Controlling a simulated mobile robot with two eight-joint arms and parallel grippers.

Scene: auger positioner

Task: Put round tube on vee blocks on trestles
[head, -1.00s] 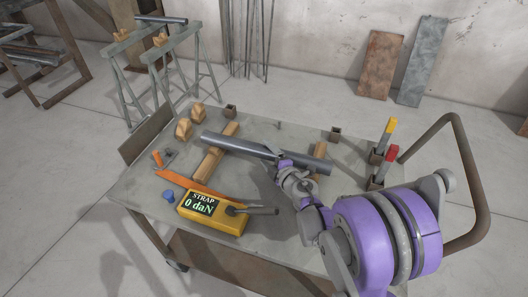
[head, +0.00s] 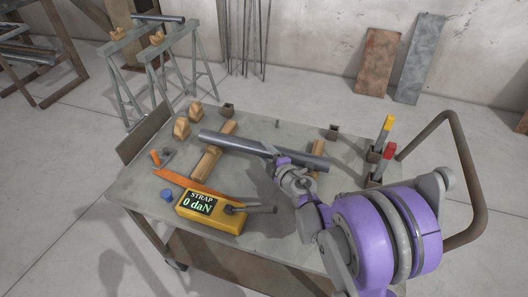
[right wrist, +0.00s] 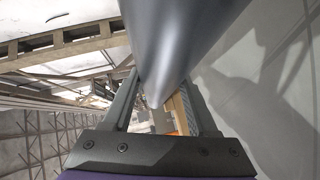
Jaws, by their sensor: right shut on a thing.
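The round grey tube (head: 232,142) lies lengthwise over the wooden bearers (head: 208,163) on the cart; whether it touches them is unclear. My right gripper (head: 272,153) is shut on the tube right of its middle. In the right wrist view the tube (right wrist: 175,45) runs between the gripper's fingers (right wrist: 160,110) and hides much of the scene. The trestles (head: 153,60) stand at the back left on the floor. Small wooden vee blocks (head: 157,38) sit on their top beams. My left gripper is not in view.
The cart top (head: 140,185) also holds a yellow strap gauge (head: 212,211) reading 0 daN, an orange strip (head: 188,182), a blue cap (head: 167,195), loose wooden blocks (head: 181,127) and red and yellow-topped tools (head: 382,145). A pipe handle (head: 462,165) rises at right. Floor lies between cart and trestles.

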